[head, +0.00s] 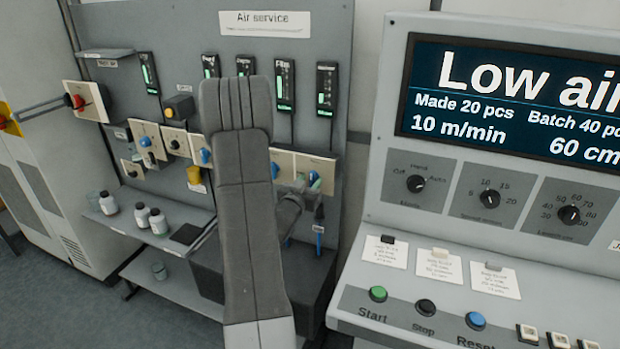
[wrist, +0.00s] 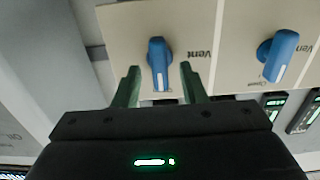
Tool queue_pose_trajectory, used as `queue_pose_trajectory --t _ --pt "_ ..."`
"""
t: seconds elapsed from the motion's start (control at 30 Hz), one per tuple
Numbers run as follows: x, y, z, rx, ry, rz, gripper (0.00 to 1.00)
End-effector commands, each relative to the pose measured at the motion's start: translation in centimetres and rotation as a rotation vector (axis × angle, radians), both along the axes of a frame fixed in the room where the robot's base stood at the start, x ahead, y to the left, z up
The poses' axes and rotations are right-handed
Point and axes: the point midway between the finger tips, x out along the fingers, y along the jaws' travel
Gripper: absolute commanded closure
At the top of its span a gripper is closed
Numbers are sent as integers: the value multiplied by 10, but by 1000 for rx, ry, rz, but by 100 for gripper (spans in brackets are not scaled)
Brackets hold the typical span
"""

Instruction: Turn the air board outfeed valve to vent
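In the wrist view my gripper (wrist: 159,74) is open. Its two green fingers stand on either side of a blue valve handle (wrist: 158,62), with gaps visible on both sides. The handle is on a beige plate (wrist: 124,28) marked "Vent", seen upside down, and lies nearly along the fingers. In the head view my gripper (head: 300,190) is at the rightmost valve plate (head: 322,164) of the air service board (head: 300,52), mostly hidden by my arm. I cannot read which valve is named outfeed.
A second blue handle (wrist: 279,56) sits close to the right in the wrist view, tilted. Narrow green-lit gauges (head: 326,86) hang above the valves. White jars (head: 141,214) stand on a shelf at left. A control console (head: 450,205) reading "Low air" stands at right.

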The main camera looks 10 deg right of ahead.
Motion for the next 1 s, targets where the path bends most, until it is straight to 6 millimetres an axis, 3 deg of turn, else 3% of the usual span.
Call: queue_pose_trajectory --t 0.4,0.6,1.0 --pt "7 -5 0 0 0 0 62" --pt "7 -5 0 0 0 0 100" --pt "7 -5 -1 -45 29 0 100"
